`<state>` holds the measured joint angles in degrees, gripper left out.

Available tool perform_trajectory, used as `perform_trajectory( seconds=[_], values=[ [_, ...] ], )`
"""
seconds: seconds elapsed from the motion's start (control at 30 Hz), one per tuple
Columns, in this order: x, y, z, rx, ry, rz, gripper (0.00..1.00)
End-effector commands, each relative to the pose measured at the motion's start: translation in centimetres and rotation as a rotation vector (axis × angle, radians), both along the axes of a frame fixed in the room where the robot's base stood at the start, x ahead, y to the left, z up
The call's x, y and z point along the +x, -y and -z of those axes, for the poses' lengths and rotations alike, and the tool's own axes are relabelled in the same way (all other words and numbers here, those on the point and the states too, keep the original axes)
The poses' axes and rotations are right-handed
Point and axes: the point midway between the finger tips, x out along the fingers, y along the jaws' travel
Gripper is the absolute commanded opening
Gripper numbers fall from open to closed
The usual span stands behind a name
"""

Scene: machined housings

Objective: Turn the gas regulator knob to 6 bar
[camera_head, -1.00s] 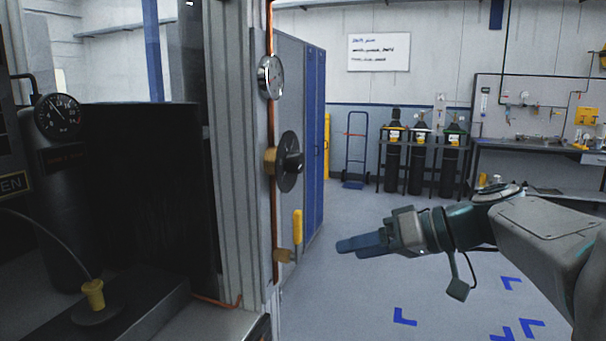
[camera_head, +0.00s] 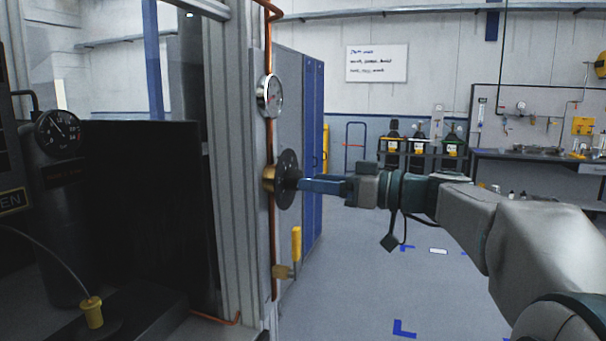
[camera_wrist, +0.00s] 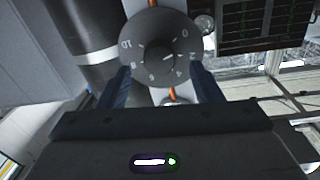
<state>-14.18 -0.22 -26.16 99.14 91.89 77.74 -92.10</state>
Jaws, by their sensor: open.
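The regulator (camera_head: 285,166) is a dark round dial on a brass body on the grey post. The knob's pointer setting is not clear.
A pressure gauge (camera_head: 269,96) is above the regulator on the copper pipe (camera_head: 267,135). A yellow-handled valve (camera_head: 296,244) is below. A blue cabinet (camera_head: 314,150) stands behind. The floor to the right is open, and gas cylinders (camera_head: 419,146) stand at the back.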

Motion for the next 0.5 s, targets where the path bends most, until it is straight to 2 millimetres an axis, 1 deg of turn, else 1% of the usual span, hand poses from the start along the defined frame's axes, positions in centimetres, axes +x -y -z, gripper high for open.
perform_trajectory(
  seconds=[0.03,0.2,0.3,0.5],
  values=[
    [0.4,-0.9,-0.2,0.0,-0.002,-0.003,0.59],
    [1.2,-2.7,-0.1,0.0,-0.002,-0.002,0.59],
    [1.5,-3.2,0.0,-0.001,-0.001,0.001,0.59],
    [1.6,-3.4,0.1,0.0,-0.001,0.001,0.59]
  ],
)
